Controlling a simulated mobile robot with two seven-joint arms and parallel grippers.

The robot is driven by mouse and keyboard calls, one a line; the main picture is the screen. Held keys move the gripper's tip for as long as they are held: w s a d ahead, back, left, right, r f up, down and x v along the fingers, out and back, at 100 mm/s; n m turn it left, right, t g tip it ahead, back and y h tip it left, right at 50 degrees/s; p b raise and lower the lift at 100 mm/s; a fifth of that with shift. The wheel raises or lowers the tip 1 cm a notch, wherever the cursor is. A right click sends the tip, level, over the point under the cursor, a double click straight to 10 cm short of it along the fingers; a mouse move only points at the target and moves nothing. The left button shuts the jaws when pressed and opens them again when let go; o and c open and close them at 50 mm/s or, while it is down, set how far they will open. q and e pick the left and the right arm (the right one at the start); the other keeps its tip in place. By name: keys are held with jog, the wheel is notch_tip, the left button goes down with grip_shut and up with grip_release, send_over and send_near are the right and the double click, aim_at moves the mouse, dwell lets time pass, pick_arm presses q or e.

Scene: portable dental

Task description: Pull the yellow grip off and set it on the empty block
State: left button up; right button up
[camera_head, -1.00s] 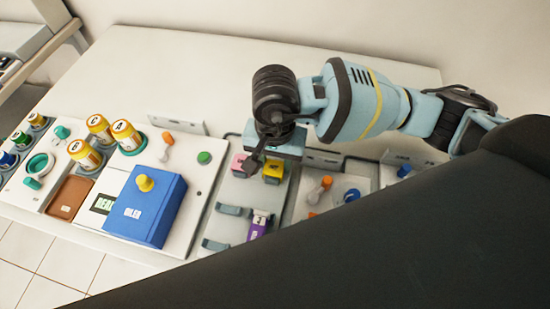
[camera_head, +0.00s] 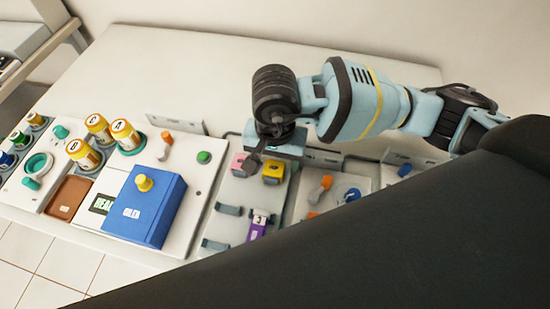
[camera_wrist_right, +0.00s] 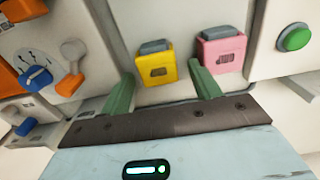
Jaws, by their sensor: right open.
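The yellow grip (camera_head: 273,170) is a small yellow block with a grey top, seated on the light panel under my right gripper. It also shows in the right wrist view (camera_wrist_right: 155,68), with a pink grip (camera_wrist_right: 222,52) of the same kind beside it. My right gripper (camera_head: 262,154) is open; in the wrist view its two green fingers (camera_wrist_right: 161,75) point toward the yellow grip, one to each side in the picture. Contact cannot be told. Grey blocks with no grip on them (camera_head: 229,209) stand lower on the panel. My left gripper is not in view.
A purple grip (camera_head: 257,228) sits lower on the panel. A blue box (camera_head: 147,212) with a yellow knob stands left, near several yellow-labelled jars (camera_head: 126,136). Orange and blue controls (camera_head: 321,188) are to the right. The table's back (camera_head: 190,70) is clear.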

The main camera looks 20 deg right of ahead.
jog(key=shift+r, duration=3.9)
jog(key=shift+s, duration=0.1)
